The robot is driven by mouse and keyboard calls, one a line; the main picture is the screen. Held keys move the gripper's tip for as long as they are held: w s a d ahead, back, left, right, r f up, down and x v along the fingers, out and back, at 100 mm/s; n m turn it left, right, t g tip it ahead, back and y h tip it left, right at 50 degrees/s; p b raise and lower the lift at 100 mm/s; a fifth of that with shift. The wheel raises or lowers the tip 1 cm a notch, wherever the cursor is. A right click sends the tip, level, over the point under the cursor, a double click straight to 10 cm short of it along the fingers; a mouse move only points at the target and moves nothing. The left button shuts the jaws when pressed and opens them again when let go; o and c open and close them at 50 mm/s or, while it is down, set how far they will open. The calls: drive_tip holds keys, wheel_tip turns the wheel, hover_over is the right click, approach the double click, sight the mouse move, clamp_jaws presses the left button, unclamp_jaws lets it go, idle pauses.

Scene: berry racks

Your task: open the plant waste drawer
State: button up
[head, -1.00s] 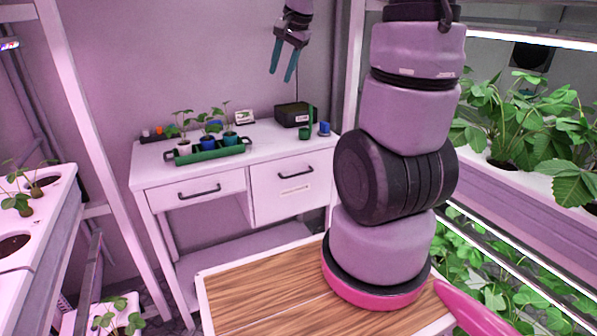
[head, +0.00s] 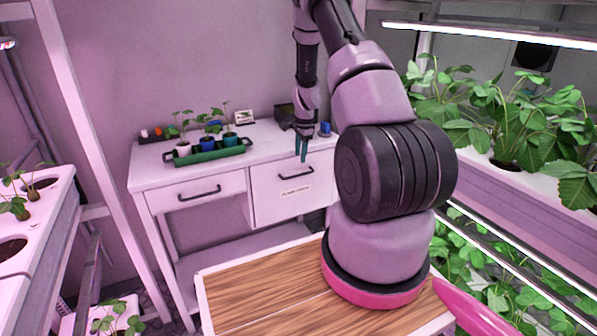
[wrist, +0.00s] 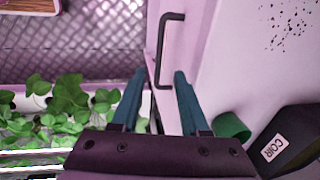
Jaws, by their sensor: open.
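The white desk's right-hand drawer (head: 268,203) is closed and carries a small label (head: 296,191) too small to read. Its dark bar handle (head: 289,177) runs across its upper front. My gripper (head: 303,159) points down in front of that drawer, close to the handle, with two teal fingers. In the wrist view my gripper (wrist: 160,75) is open and empty. The handle (wrist: 161,45) shows ahead, its lower end appearing between the fingertips; I cannot tell whether it lies within their depth. The drawer front (wrist: 197,25) is beside it.
A left drawer (head: 199,190) with its own handle is closed. On the desk (head: 262,140) stand a green tray (head: 205,155) of seedlings, a blue cup (head: 325,129) and a dark box marked COIR (wrist: 285,140). Plant racks flank both sides. A wooden top (head: 265,285) is in front.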

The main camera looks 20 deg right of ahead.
sight(298, 175)
drive_tip(key=f, duration=0.2)
drive_tip(key=w+f, duration=0.1)
drive_tip(key=f, duration=0.5)
drive_tip(key=shift+w+f, duration=0.25)
drive_tip(key=shift+w, duration=0.05)
clamp_jaws()
idle(1.0)
